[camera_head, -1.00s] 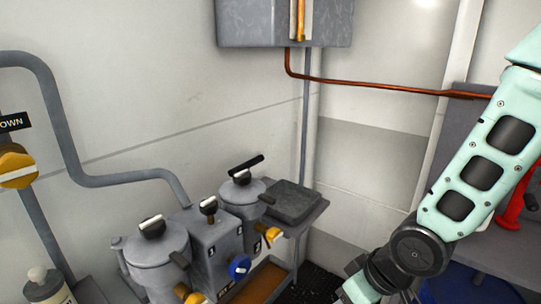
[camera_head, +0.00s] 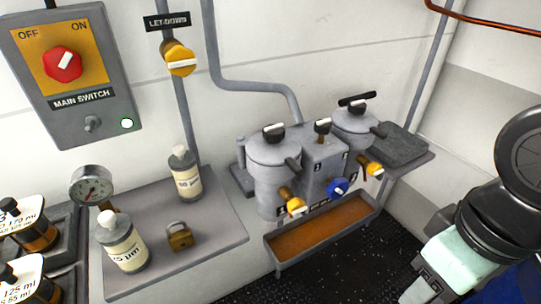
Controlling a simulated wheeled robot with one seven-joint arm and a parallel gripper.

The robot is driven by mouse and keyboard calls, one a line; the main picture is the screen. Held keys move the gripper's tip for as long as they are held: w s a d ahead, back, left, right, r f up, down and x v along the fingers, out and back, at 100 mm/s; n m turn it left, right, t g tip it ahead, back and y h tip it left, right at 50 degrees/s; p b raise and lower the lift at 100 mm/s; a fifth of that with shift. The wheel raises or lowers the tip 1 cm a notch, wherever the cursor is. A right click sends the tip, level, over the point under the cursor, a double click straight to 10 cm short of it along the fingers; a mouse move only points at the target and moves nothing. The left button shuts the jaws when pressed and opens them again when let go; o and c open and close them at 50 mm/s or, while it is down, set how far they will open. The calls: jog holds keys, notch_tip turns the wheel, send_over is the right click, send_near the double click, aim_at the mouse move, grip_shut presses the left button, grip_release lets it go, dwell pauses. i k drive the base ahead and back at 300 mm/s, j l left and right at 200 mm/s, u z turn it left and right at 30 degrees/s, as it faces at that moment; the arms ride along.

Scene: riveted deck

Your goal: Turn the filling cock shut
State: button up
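No cock in view is labelled as the filling cock, and I cannot tell which it is. Two filter pots with lids stand on the block at centre. The left pot has a yellow cock (camera_head: 294,205) and the right pot has another yellow cock (camera_head: 371,169). A blue cock (camera_head: 337,188) sits between them, and a black-knobbed valve (camera_head: 322,127) tops the block. A yellow let-down cock (camera_head: 179,59) is on the wall pipe. My gripper (camera_head: 420,292) is at the bottom right, partly cut off by the frame, apart from all the cocks; its fingertips are unclear.
A brown drip tray (camera_head: 325,232) sits below the cocks. A shelf (camera_head: 215,222) at left holds bottles and a padlock (camera_head: 179,236). A main switch box (camera_head: 75,75) with a red knob and green lamp is on the wall. Dark floor (camera_head: 350,270) is clear.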

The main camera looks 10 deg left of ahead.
aim_at(323, 127)
jog(key=u, duration=0.7)
